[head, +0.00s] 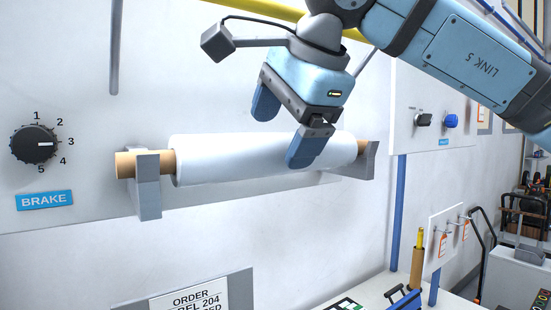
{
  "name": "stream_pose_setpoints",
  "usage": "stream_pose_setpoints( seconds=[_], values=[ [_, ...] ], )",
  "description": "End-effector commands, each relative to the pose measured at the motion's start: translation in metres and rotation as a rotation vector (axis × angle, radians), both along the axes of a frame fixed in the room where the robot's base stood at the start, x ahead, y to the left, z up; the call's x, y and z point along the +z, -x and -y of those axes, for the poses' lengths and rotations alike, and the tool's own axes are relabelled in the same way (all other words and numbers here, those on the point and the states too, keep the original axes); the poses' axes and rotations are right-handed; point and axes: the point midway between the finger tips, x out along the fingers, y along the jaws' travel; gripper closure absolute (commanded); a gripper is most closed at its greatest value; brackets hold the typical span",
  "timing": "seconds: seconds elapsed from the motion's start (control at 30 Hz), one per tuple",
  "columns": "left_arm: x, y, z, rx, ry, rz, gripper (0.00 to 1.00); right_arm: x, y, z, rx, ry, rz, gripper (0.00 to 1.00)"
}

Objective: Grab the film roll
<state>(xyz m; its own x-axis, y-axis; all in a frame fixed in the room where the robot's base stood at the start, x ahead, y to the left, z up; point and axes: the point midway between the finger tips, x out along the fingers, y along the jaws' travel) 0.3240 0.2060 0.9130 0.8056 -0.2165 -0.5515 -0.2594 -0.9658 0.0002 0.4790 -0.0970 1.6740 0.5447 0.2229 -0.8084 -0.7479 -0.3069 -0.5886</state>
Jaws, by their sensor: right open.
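The film roll (225,163) is a white cylinder on a brown cardboard core (126,165). It lies nearly level in the head view, resting on two grey wall brackets (150,200), one at each end. My right gripper (285,128) is open, with blue fingertips spread. It comes from the upper right, in front of the roll's upper middle. One fingertip overlaps the roll in the picture and the other sits at or above its top edge. I cannot tell whether either touches it. The gripper holds nothing. My left gripper is not in view.
A black brake dial (34,145) with a blue label is on the wall panel at left. Two knobs (450,121) are on a panel at right. Below are an order label holder (190,298) and a white bench (385,285) with tools.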

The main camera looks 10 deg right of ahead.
Motion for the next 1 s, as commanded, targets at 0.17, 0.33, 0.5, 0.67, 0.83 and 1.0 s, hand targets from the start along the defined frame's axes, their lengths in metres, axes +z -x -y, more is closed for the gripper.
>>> stream_pose_setpoints(
  seconds=[0.17,0.33,0.5,0.67,0.83,1.0],
  values=[
    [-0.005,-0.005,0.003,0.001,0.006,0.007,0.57,-0.027,-0.012,-0.008,-0.001,0.001,-0.003,0.14],
    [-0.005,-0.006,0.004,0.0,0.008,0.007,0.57,-0.033,-0.017,-0.01,0.0,-0.001,-0.001,0.14],
    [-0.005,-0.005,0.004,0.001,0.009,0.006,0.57,-0.033,-0.017,-0.01,0.0,-0.001,-0.001,0.23],
    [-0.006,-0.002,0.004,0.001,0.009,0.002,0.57,-0.033,-0.017,-0.01,-0.001,-0.001,0.0,0.6],
    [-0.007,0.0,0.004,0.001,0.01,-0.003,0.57,-0.032,-0.017,-0.01,-0.001,-0.002,0.0,0.84],
    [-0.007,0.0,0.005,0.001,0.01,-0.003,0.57,-0.032,-0.017,-0.01,-0.001,-0.002,0.0,0.84]
  ],
)
